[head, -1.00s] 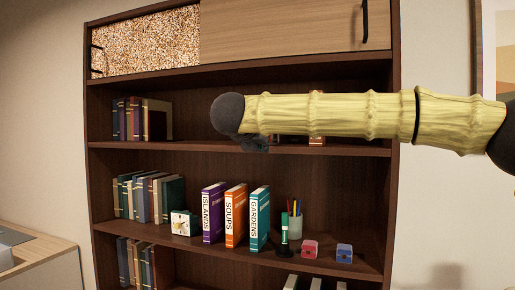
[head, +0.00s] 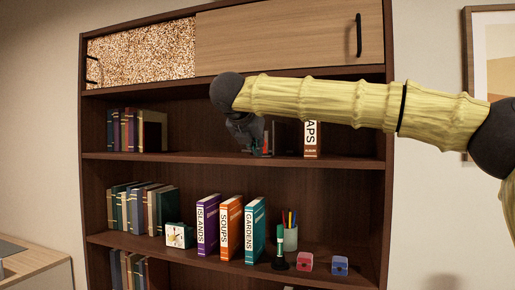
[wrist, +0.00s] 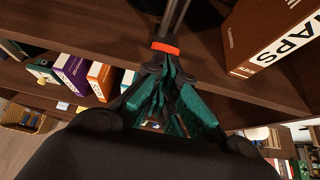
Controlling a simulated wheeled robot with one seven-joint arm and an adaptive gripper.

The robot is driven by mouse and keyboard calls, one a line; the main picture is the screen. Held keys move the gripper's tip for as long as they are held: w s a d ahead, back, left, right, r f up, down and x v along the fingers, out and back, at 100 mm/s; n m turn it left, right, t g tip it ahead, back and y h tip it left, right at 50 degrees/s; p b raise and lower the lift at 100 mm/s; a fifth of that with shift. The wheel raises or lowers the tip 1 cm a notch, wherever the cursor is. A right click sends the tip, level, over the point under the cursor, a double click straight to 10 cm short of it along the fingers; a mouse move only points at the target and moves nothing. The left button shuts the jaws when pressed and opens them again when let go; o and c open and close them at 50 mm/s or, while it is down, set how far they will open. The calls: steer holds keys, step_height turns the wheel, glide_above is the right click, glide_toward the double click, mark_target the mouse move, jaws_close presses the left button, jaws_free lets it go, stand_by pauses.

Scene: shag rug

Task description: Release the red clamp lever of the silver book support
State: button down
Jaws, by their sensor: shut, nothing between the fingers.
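The red clamp lever (wrist: 165,47) shows in the wrist view as a small red-orange bar across the silver book support (wrist: 176,18), whose upright rod runs up out of the picture. My gripper (wrist: 168,76) has teal-and-black fingers, shut and empty, with the tips just below the lever; I cannot tell whether they touch it. In the head view my gripper (head: 256,148) hangs in front of the upper open shelf, left of the brown-and-white MAPS book (head: 312,138). My arm and gripper hide most of the support there.
The MAPS book also stands close by at right in the wrist view (wrist: 268,40). The shelf below holds the ISLANDS (head: 207,225), SOUPS (head: 231,228) and GARDENS (head: 255,230) books, a clock (head: 179,235) and a pen cup (head: 290,238). Dark books (head: 135,130) stand at the upper left.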

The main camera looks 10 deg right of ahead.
steer(key=shift+r, duration=0.3)
steer(key=s+a+r+b, duration=0.3)
steer(key=s+a+b, duration=0.2)
steer(key=s, duration=0.4)
steer(key=shift+s+a+b, duration=0.15)
steer(key=shift+s+b, duration=0.25)
steer(key=shift+b, duration=0.35)
